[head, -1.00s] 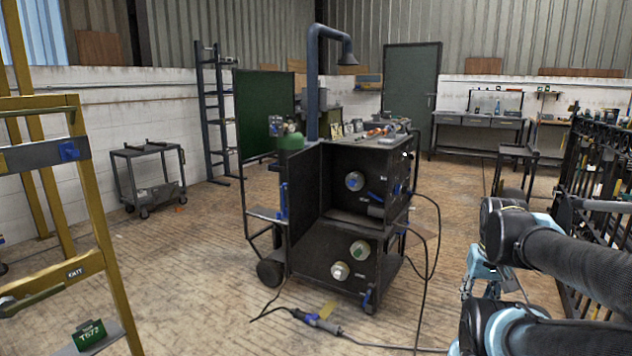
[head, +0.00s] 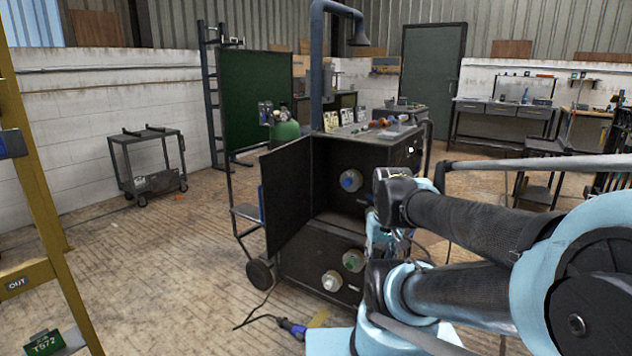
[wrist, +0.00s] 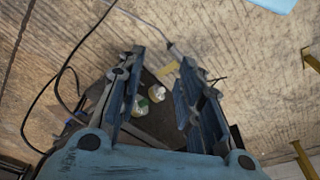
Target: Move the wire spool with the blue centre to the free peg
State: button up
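The wire spool with the blue centre (head: 350,180) hangs in the upper part of the dark cabinet (head: 291,202) in the head view. Below it are a green-centred spool (head: 353,260) and a pale-centred spool (head: 332,280). My gripper (wrist: 163,58) is open, with nothing visibly held. I cannot pick out a free peg.
A yellow ladder-like frame (head: 40,190) stands at the left. A dark trolley (head: 147,165) is by the back wall. A cable with a blue connector (head: 292,328) lies on the floor before the cabinet. The floor to the left is open.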

jog(key=shift+w, duration=0.35)
jog(key=shift+o, duration=0.3)
jog(key=shift+d, duration=0.1)
jog(key=o, duration=0.4)
jog(key=shift+s+r, duration=0.15)
jog(key=shift+s, duration=0.05)
jog(key=o, duration=0.5)
jog(key=shift+d+r, duration=0.1)
jog(key=shift+r, duration=0.15)
jog(key=o, duration=0.6)
jog(key=w+d+r+h, duration=0.1)
jog(key=w, duration=0.2)
jog(key=w+d+r+m+h, duration=0.1)
jog(key=w, duration=0.3)
jog(key=w+d+r+m+t+h, duration=0.1)
jog(key=w+r, duration=0.1)
jog(key=w, duration=0.1)
jog(key=shift+w, duration=0.3)
jog(key=shift+o, duration=0.2)
jog(key=m+t+h, duration=0.5)
jog(key=t, duration=0.3)
send_near(350, 183)
jog(key=x, duration=0.4)
jog(key=a+x, duration=0.1)
jog(key=x, duration=0.8)
jog(key=shift+w+f, duration=0.25)
jog(key=shift+w, duration=0.45)
